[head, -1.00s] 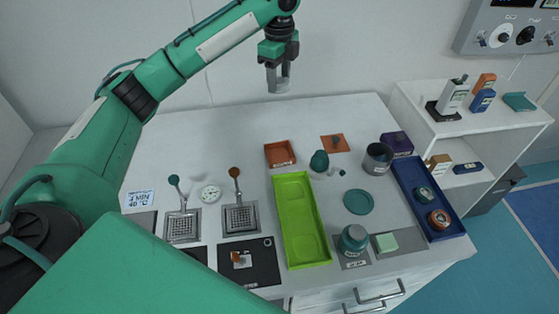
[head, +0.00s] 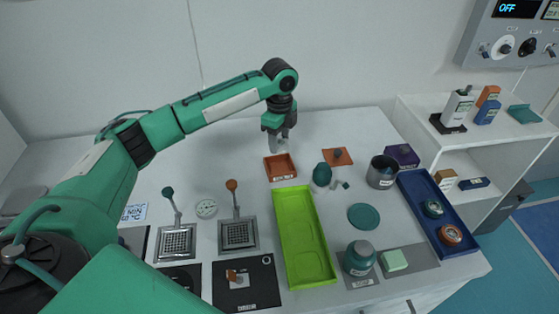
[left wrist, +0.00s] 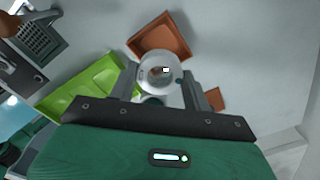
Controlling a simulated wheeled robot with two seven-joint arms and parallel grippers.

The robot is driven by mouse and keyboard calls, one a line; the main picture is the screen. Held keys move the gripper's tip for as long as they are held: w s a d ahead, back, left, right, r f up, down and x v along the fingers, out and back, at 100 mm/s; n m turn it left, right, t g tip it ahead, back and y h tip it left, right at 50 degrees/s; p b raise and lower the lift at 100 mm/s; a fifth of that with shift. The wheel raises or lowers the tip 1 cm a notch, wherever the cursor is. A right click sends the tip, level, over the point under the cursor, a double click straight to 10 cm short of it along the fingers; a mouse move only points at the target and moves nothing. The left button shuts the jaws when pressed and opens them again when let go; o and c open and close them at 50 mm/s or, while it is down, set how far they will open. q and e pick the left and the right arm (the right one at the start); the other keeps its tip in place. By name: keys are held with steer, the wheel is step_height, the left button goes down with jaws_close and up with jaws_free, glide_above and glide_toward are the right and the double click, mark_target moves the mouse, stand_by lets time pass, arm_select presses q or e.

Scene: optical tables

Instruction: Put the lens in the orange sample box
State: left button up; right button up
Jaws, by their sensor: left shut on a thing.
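My left gripper (head: 278,146) is shut on the lens, a clear round disc (left wrist: 150,84) that shows between the two fingers in the left wrist view. In the head view the lens is too faint to make out well. The orange sample box (head: 280,173) is a small open square tray on the table. The gripper hangs above its back edge, and the lens appears above the table. In the left wrist view the box (left wrist: 158,32) lies just beyond the lens, which overlaps its near edge in the picture. My right gripper is not in view.
A lime green tray (head: 304,245) lies in front of the box. A dark teal egg-shaped thing (head: 322,174) and an orange mat (head: 343,157) are to its right. A grey pot (head: 381,172) and a blue tray (head: 412,189) stand farther right. The table behind is clear.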

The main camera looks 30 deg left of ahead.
arm_select(q)
glide_above(280, 170)
step_height(280, 170, down, 4)
steer(key=shift+f, duration=0.75)
step_height(280, 170, down, 4)
steer(key=shift+r+p, duration=0.2)
steer(key=shift+p, duration=0.25)
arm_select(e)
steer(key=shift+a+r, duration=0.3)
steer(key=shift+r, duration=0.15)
arm_select(q)
steer(key=o, duration=0.7)
steer(key=shift+f, duration=0.1)
steer(key=shift+a, duration=0.1)
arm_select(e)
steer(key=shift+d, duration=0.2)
